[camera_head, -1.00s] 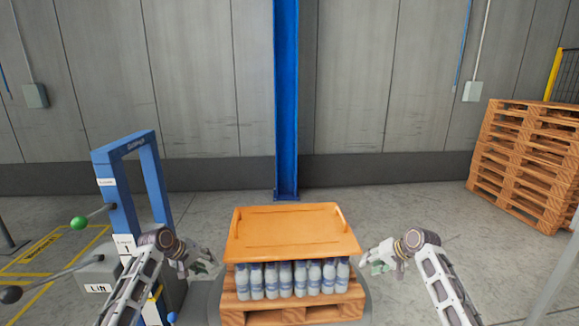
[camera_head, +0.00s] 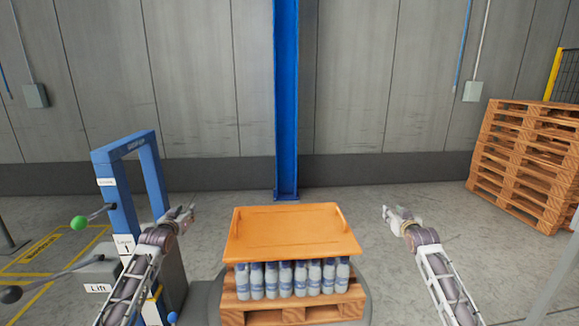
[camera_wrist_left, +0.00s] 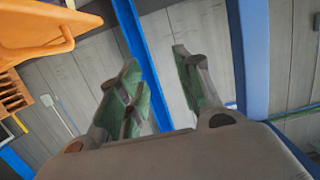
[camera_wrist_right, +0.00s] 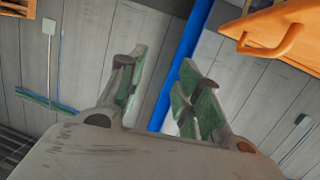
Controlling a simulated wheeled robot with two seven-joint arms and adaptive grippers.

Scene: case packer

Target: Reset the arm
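My left gripper (camera_head: 182,215) is raised to the left of the orange tray, apart from it and close to the blue frame. In the left wrist view its two green-padded fingers (camera_wrist_left: 158,90) stand apart with nothing between them. My right gripper (camera_head: 395,213) is raised to the right of the tray, clear of it. In the right wrist view its fingers (camera_wrist_right: 155,95) are also apart and empty. The orange tray (camera_head: 290,232) lies on top of several bottles (camera_head: 292,279), which stand on a wooden pallet (camera_head: 290,311).
A blue frame (camera_head: 153,180) with a green-knobbed lever (camera_head: 80,222) and a box labelled Lift (camera_head: 98,273) stands at the left. A blue column (camera_head: 286,100) rises at the wall behind. Stacked pallets (camera_head: 527,160) stand at the right. Floor between tray and stacked pallets is clear.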

